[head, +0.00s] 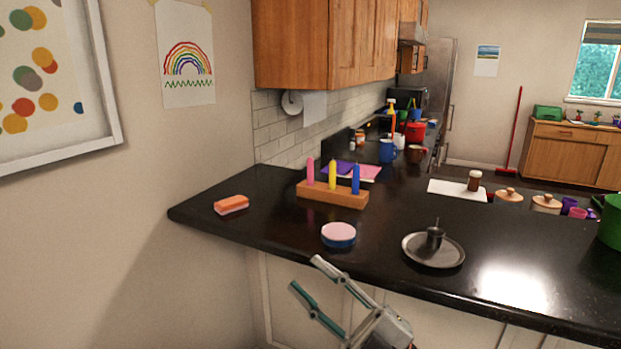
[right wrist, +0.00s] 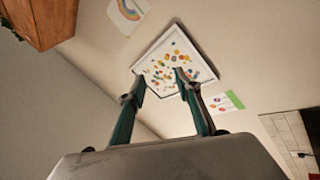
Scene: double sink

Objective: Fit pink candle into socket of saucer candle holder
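The pink candle (head: 310,171) stands upright in a wooden block (head: 333,197) on the dark counter, left of a yellow candle (head: 332,174) and a blue candle (head: 355,179). The saucer candle holder (head: 420,256) is a round grey metal dish with a dark raised socket (head: 435,237), to the right on the counter. My right gripper (head: 303,273) is open and empty, low in front of the counter edge, apart from the candles and the holder. Its spread fingers also show in the right wrist view (right wrist: 158,82), against walls and pictures. My left gripper is not in view.
An orange sponge (head: 231,204) lies at the left. Behind are purple and pink papers (head: 350,170), a white board (head: 457,190) and jars. Counter around the holder is clear.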

